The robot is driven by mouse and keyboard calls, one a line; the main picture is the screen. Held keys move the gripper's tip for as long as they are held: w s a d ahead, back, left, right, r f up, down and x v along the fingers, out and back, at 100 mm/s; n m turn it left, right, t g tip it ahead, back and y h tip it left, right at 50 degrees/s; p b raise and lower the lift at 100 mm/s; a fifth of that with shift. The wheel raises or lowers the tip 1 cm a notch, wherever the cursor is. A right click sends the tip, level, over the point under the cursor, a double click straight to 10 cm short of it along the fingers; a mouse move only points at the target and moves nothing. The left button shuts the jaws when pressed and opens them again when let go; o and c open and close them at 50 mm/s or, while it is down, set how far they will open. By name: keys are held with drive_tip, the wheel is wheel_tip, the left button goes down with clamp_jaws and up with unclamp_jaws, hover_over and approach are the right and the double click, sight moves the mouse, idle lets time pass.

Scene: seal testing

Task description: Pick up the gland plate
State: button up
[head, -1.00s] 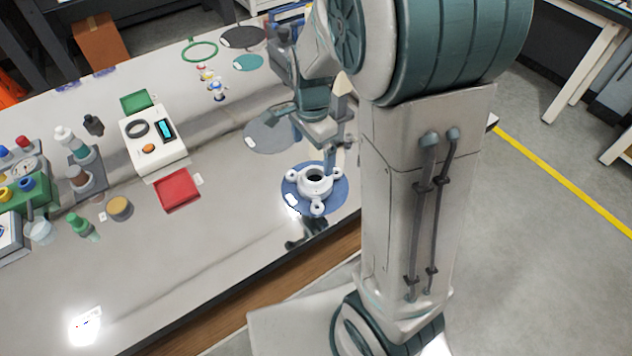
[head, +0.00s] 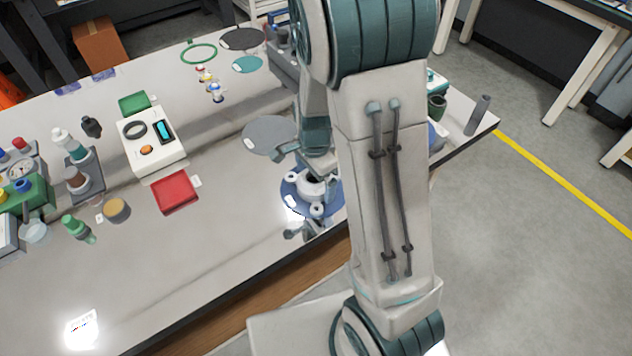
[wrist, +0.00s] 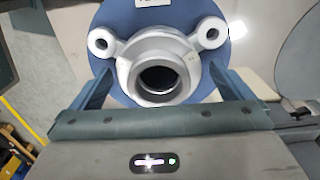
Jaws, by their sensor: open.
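The gland plate (head: 312,189) is a pale grey ring-shaped part with a round centre bore and small bored lugs. It sits on a round blue mat (head: 288,189) near the table's front edge, partly covered by my arm in the head view. In the wrist view the gland plate (wrist: 165,48) fills the upper middle, with two lugs to the upper left and upper right. My gripper (wrist: 165,85) is open, with one finger on each side of the ring's body. Gaps show between fingers and ring; whether either touches is unclear.
A grey round mat (head: 268,136) lies behind the blue one. A red tray (head: 175,192), a white device (head: 153,145) and several bottles stand to the left. A dark grey cylinder (head: 478,115) stands at the right end.

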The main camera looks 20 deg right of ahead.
drive_tip(key=c, duration=1.2)
drive_tip(key=shift+o, duration=0.2)
drive_tip(key=shift+r, duration=0.1)
